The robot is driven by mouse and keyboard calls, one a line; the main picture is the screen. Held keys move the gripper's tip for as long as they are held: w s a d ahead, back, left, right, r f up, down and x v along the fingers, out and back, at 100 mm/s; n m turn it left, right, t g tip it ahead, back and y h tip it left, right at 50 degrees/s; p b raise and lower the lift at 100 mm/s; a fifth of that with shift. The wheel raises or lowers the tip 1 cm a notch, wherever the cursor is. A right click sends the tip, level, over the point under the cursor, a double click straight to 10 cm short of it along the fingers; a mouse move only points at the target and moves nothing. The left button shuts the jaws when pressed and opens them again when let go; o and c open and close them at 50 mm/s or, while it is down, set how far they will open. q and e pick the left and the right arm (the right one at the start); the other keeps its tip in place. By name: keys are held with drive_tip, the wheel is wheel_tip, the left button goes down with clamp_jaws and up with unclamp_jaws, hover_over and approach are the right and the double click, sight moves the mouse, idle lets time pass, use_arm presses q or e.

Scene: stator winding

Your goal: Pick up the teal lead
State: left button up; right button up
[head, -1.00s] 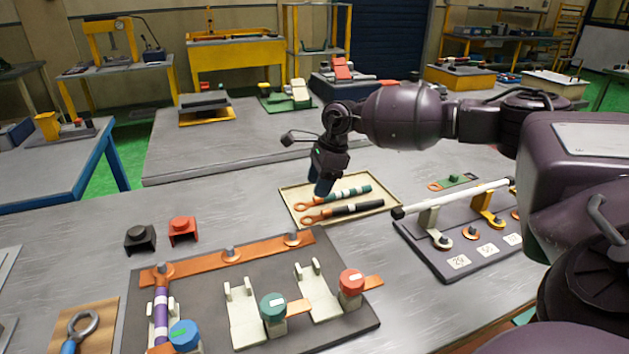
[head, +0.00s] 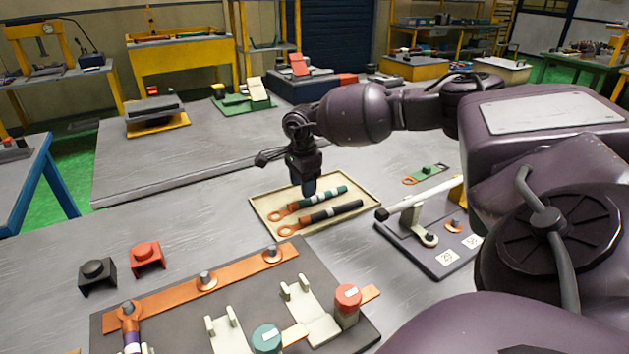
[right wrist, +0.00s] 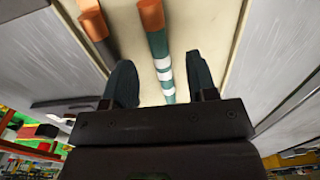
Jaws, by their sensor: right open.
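The teal lead (head: 318,198) lies in a shallow beige tray (head: 262,212), beside a black lead (head: 335,212). It has white bands and an orange ring end at the left. My right gripper (head: 308,188) points down over the teal lead's middle. In the right wrist view my right gripper (right wrist: 161,85) is open. The teal lead (right wrist: 158,45) runs between its two fingers, nearer neither clearly, and the black lead (right wrist: 93,22) passes outside the left finger. I cannot tell the exact height of the fingertips above the lead. My left gripper is out of view.
A dark fixture board (head: 240,305) with a copper bar, white cradles and red and teal capped posts is in front. A second board (head: 440,262) with a white rod stands right of the tray. Black (head: 97,276) and red (head: 147,256) blocks sit at left.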

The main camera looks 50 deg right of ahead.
drive_tip(key=f, duration=0.5)
drive_tip(key=shift+a, duration=0.2)
drive_tip(key=shift+s+r, duration=0.1)
drive_tip(key=shift+c, duration=0.4)
clamp_jaws()
drive_tip(key=shift+r, duration=0.1)
wheel_tip(320, 180, up, 20)
drive_tip(key=p, duration=0.1)
